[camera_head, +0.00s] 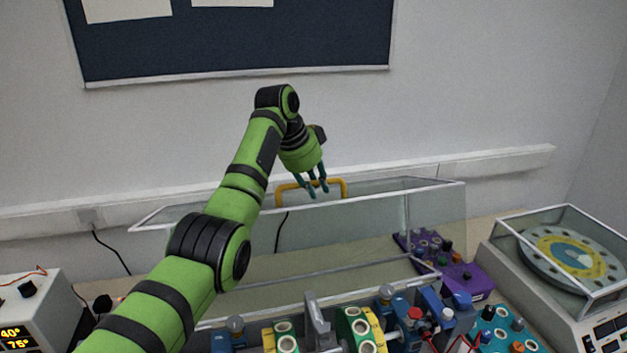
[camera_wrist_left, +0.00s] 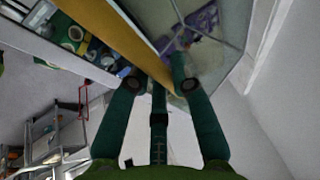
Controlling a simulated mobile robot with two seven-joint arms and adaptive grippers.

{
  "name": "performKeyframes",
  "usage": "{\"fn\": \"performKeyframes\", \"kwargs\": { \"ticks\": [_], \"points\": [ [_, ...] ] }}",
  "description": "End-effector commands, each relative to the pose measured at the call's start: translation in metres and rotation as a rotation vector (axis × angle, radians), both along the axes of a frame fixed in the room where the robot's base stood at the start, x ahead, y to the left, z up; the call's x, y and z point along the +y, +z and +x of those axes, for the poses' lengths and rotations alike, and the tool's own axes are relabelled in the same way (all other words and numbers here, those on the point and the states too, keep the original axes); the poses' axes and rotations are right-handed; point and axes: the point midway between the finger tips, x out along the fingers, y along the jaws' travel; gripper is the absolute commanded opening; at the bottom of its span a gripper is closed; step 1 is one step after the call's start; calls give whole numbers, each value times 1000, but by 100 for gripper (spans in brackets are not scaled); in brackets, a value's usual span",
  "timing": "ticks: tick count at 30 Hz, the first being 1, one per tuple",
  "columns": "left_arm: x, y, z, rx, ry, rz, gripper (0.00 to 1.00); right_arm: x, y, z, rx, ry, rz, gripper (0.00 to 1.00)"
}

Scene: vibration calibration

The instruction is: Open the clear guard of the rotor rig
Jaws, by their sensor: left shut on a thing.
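The clear guard (camera_head: 365,222), a see-through cover with pale edges, stands swung up and back behind the rotor rig (camera_head: 357,330). Its yellow handle (camera_head: 344,188) is at its upper edge in the head view and shows as a yellow bar in the left wrist view (camera_wrist_left: 118,38). My left gripper (camera_head: 316,189) is shut on the handle, with its fingers reaching down over it; the fingers also show in the left wrist view (camera_wrist_left: 160,82). The rig's yellow and green parts are uncovered in front of the guard. My right gripper is not in view.
A turntable under a clear cover (camera_head: 575,255) stands far right. A display box (camera_head: 30,310) is at left. The wall with a trunking rail (camera_head: 500,163) is close behind.

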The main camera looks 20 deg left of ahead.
Motion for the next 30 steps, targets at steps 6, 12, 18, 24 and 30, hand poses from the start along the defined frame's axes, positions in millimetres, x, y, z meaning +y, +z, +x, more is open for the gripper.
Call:
{"fn": "performKeyframes", "kwargs": {
  "ticks": [6, 12, 18, 24, 30],
  "points": [
    [-3, -2, -3, 16, 0, -11, 0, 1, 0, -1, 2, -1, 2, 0],
    [-3, -2, -3, 18, 0, -12, 0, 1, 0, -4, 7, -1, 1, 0],
    [-3, -2, -3, 18, 0, -12, 46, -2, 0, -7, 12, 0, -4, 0],
    [-3, -3, -3, 18, -1, -11, 47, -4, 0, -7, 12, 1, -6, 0],
    [-3, -2, -4, 18, -1, -11, 47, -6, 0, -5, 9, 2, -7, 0]
  ]
}}
